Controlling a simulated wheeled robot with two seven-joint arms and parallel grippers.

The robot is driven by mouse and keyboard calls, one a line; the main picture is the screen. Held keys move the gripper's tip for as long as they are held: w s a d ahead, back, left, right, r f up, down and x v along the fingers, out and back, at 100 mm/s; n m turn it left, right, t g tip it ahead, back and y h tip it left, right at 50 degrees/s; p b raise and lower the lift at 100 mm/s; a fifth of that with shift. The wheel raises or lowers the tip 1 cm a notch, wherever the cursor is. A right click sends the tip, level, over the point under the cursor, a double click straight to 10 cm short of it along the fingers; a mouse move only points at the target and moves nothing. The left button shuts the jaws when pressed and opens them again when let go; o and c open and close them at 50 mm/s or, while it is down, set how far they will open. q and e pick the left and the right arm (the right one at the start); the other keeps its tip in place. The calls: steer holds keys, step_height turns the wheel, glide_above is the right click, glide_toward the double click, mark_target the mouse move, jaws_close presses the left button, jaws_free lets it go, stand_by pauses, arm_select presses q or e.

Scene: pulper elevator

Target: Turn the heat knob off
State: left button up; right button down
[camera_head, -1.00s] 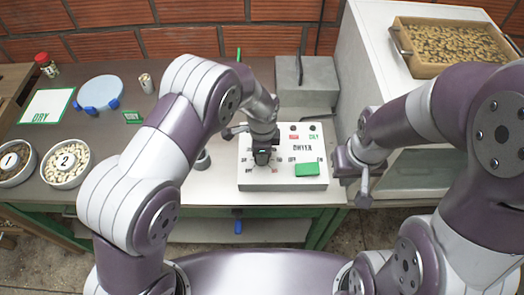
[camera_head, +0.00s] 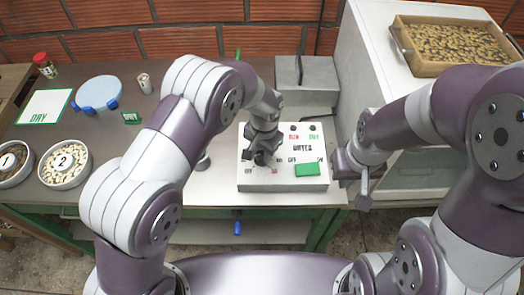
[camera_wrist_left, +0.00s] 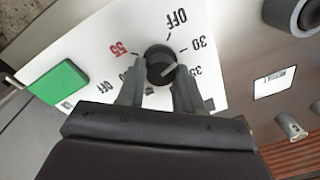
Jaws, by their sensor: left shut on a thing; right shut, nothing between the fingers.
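The heat knob (camera_wrist_left: 160,64) is a dark round dial on the white dryer panel (camera_head: 284,187). In the left wrist view, markings OFF, 30, 35 and a red 55 ring it. A pale pointer mark on it faces the 30–35 side, not OFF. My left gripper (camera_head: 262,157) is over the panel's left part and shut on the knob. In the left wrist view its two fingers (camera_wrist_left: 158,82) flank the knob. In the head view the gripper hides most of the knob. My right gripper (camera_head: 364,188) is shut and empty, right of the panel.
A green switch (camera_head: 307,169) sits on the panel's right part. A grey metal box (camera_head: 308,82) stands behind the panel. A tray of beans (camera_head: 450,45) is at upper right. White bowls (camera_head: 66,164) and a blue-clipped disc (camera_head: 100,90) are on the left.

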arm_select(q)
steer(key=n, duration=0.5)
steer(key=shift+w, duration=0.1)
steer(key=shift+n, duration=0.4)
steer(key=o, duration=1)
steer(key=shift+o, duration=0.2)
step_height(320, 180, up, 13)
steer(key=shift+d, duration=0.3)
steer(key=shift+f, duration=0.15)
